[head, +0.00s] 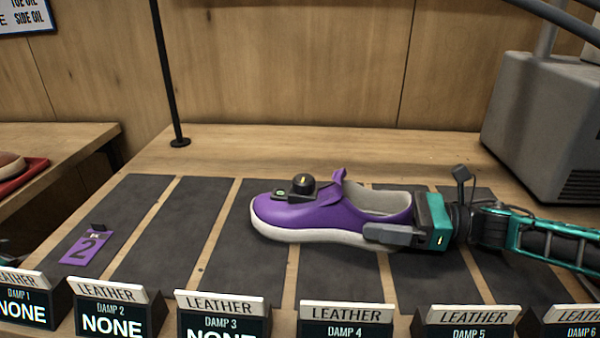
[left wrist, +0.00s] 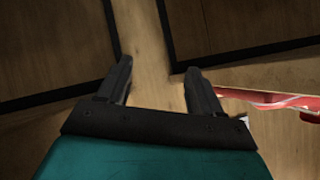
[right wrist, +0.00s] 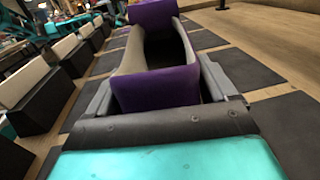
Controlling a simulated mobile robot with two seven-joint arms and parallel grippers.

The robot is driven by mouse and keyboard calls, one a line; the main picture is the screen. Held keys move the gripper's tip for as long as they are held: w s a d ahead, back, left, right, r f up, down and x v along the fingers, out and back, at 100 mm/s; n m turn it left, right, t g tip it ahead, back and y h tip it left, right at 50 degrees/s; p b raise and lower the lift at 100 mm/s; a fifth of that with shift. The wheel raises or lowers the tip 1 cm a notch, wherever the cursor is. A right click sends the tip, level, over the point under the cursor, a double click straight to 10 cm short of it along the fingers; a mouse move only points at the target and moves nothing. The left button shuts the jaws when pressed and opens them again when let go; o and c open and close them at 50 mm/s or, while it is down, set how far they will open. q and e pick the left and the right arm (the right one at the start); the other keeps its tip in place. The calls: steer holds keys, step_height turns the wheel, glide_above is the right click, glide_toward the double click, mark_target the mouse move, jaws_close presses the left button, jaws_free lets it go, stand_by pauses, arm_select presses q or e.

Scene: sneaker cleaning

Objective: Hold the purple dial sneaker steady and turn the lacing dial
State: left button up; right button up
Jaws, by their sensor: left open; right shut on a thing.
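The purple sneaker (head: 325,218) with a white sole rests upright on a dark mat strip, toe to the left. My right gripper (head: 402,230) is shut across the sneaker's heel from the right. In the right wrist view, the purple heel (right wrist: 155,88) lies between its fingers. My left gripper (left wrist: 156,78) is open and empty in the left wrist view, away from the sneaker. In the head view at most a teal bit shows at the left edge.
Leather damp signs (head: 345,315) line the bench's front edge. A black post (head: 172,90) stands behind, a grey machine (head: 545,110) back right. Mats left of the toe are mostly clear. A red tray (head: 30,178) is far left.

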arm_select(q)
steer(key=w+d+r+m+t, duration=0.1)
steer(key=w+d+r+t, duration=0.25)
steer(key=r, duration=0.35)
step_height(320, 180, up, 18)
steer(key=r+m+g+h, duration=0.1)
steer(key=m+g+h, duration=0.65)
steer(key=g, duration=0.45)
glide_above(302, 178)
steer(key=s+a, duration=0.3)
steer(key=a, duration=0.1)
steer(key=shift+y, duration=0.45)
steer(key=x, duration=1.2)
